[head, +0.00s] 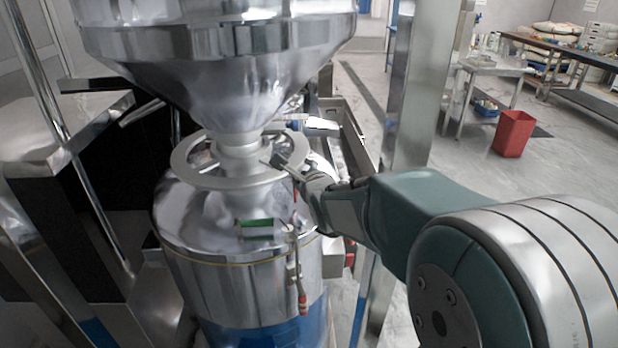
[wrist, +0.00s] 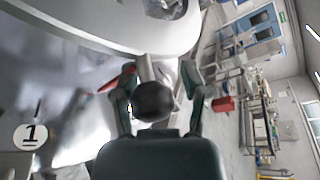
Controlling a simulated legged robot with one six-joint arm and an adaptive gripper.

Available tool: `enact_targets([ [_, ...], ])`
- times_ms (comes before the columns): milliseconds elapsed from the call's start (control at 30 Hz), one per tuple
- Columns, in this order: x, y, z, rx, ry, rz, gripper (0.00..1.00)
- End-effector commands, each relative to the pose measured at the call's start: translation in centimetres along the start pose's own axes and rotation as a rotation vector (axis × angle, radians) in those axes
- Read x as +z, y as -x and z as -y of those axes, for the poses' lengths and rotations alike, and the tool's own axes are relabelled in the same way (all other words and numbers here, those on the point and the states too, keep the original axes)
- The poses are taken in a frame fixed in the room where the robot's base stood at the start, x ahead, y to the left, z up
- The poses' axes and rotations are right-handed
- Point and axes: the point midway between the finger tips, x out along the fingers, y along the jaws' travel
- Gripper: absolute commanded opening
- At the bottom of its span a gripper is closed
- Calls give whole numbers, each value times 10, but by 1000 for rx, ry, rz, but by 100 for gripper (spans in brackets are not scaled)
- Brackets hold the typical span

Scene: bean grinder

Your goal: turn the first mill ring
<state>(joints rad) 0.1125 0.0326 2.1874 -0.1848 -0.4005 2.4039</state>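The silver mill ring (head: 205,181) circles the neck under the big metal hopper, on top of the round mill body (head: 190,225). It also fills the top of the wrist view (wrist: 110,18). A short stem with a dark round knob (wrist: 153,101) juts from the ring toward my gripper. My gripper (head: 290,168) is at the right side of the ring in the head view. In the wrist view my gripper (wrist: 159,72) has its fingers apart, one on each side of the stem and knob. A gap shows between the right finger and the knob. Fingertip contact is unclear.
A round label with "1" (wrist: 30,137) is on the mill. The hopper (head: 225,50) hangs close above the ring. A steel post (head: 408,100) stands just behind my arm. A red bin (head: 513,134) and steel tables (head: 490,66) are farther right on open floor.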

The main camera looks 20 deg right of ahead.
Motion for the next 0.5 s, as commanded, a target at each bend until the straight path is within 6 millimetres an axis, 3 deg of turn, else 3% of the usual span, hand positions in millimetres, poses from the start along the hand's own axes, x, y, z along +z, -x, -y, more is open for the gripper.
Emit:
enact_targets([
  [500, 0, 80, 3, -8, -1, 3, 57],
])
